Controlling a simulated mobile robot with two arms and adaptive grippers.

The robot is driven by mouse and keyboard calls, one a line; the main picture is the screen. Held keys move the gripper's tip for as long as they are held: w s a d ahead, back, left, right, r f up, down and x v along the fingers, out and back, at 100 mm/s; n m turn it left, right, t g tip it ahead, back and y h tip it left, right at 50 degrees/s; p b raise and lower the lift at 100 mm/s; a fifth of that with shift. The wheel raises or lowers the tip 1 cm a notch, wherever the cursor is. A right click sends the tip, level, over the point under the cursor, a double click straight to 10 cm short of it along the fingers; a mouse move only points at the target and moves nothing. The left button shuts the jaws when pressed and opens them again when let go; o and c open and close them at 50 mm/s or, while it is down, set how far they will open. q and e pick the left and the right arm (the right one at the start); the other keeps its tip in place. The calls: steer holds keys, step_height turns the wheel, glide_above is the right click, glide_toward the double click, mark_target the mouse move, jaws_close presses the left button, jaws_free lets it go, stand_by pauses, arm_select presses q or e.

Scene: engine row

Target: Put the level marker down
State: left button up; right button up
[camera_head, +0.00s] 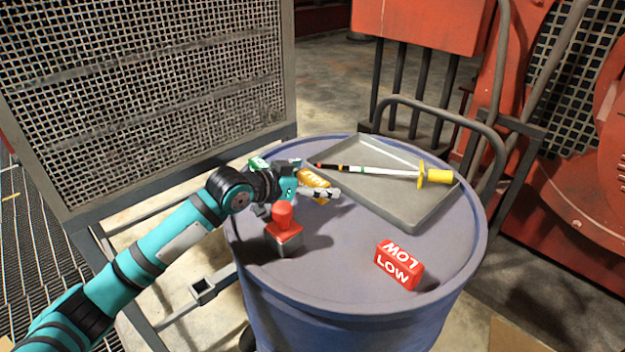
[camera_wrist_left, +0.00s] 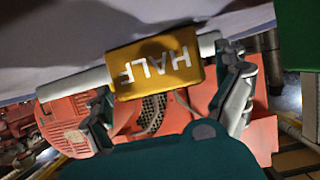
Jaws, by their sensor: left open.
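The yellow level marker, a block lettered HALF (camera_head: 313,181), is at the left part of the blue drum top, beside the tray. It also shows upside down in the left wrist view (camera_wrist_left: 155,72), between my two spread fingers. My left gripper (camera_head: 308,177) is open around the block, with a finger on each side. The fingers hide part of the block in the head view. I cannot tell whether it rests fully on the drum. My right gripper is not in view.
The blue drum (camera_head: 345,270) also bears a red block lettered LOW (camera_head: 399,264), a red-handled stamp (camera_head: 284,230), a partly hidden green block (camera_head: 258,163) and a grey tray (camera_head: 408,214) holding a yellow-handled dipstick (camera_head: 385,172). The drum's front middle is clear.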

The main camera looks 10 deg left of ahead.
arm_select(q)
steer(key=shift+r, duration=0.15)
steer(key=shift+s+a, duration=0.15)
steer(key=shift+s, duration=0.05)
steer(key=b+v, duration=0.1)
steer(key=v, duration=0.6)
steer(key=shift+r+b, duration=0.1)
steer(key=shift+b, duration=0.3)
